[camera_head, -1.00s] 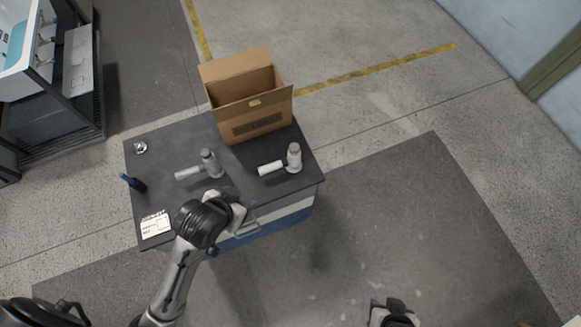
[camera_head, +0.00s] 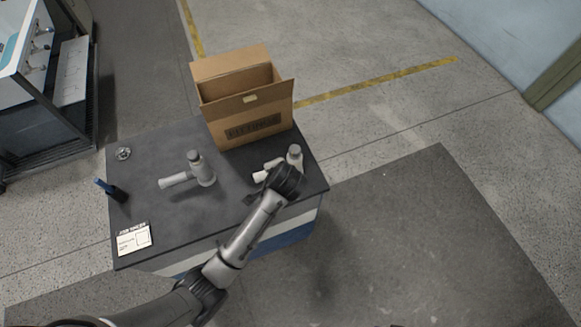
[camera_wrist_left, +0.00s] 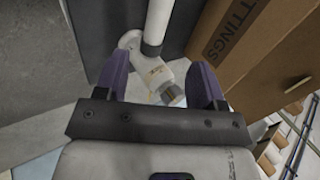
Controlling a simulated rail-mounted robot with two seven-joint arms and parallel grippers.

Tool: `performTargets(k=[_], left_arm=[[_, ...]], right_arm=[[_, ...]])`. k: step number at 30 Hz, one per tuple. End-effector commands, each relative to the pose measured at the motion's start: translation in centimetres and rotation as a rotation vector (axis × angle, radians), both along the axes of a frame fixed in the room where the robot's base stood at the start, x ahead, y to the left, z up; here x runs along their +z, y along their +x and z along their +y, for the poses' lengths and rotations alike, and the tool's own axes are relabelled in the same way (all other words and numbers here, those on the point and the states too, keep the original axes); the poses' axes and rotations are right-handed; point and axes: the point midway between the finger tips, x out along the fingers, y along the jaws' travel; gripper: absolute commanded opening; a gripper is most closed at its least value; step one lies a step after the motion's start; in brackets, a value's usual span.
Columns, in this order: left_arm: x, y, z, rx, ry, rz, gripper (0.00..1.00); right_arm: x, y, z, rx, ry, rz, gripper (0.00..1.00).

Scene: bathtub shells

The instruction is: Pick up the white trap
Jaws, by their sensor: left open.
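The white trap (camera_head: 295,155) lies on the dark table top, in front of the cardboard box and toward the right edge. My left arm partly hides it in the head view. My left gripper (camera_head: 284,178) is over the trap. In the left wrist view the gripper (camera_wrist_left: 158,74) is open, and the white trap (camera_wrist_left: 146,68) shows between and beyond its two purple fingers. The trap's tube runs up out of that picture. I cannot tell whether the fingers touch it. A greyer trap (camera_head: 198,164) lies left of it on the table. My right gripper is not in view.
An open cardboard box (camera_head: 245,110) stands at the table's back, close to the white trap. A blue-handled tool (camera_head: 112,189), a small metal part (camera_head: 124,153) and a printed card (camera_head: 133,239) lie on the left of the table (camera_head: 180,225). A tub shell stands at the upper left.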

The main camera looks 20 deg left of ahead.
Motion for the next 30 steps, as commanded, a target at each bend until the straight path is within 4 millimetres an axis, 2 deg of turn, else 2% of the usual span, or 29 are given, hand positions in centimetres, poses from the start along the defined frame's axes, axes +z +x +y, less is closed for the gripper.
performTargets(k=[5,16,26,30], left_arm=[[-1.1,0.4,0.4,-0.049,0.023,0.026,0.63],[-6.0,2.8,2.7,-0.05,0.023,0.026,0.63],[-7.6,3.6,3.3,-0.05,0.022,0.024,0.63],[-9.1,4.4,3.8,-0.05,0.022,0.025,0.63]], right_arm=[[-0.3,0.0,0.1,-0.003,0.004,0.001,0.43],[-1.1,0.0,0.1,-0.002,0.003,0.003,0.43],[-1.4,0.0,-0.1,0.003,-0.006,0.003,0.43],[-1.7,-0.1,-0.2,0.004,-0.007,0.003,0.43]])
